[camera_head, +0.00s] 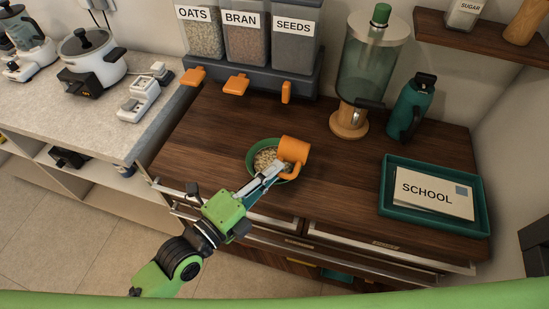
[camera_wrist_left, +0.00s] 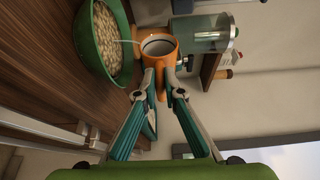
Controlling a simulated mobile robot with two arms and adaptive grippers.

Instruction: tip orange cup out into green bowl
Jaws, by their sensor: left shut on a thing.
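The orange cup (camera_head: 293,150) is tilted over the right side of the green bowl (camera_head: 251,159) on the dark wooden counter. The bowl holds pale oat-like flakes. My left gripper (camera_head: 279,166) is shut on the cup and holds it above the bowl's rim. In the left wrist view, the fingers (camera_wrist_left: 164,92) close on the cup's near side, and the cup (camera_wrist_left: 156,48) shows a dark inside with a pale rim. The green bowl (camera_wrist_left: 88,57) with flakes is to the left there. I cannot tell whether anything is left in the cup. My right gripper is not in view.
Dispensers labelled OATS, BRAN and SEEDS (camera_head: 291,36) stand behind the bowl. A glass drink dispenser (camera_head: 369,65) and a teal bottle (camera_head: 409,108) stand at the back right. A teal tray (camera_head: 398,211) with a SCHOOL card lies on the right. The counter between bowl and tray is clear.

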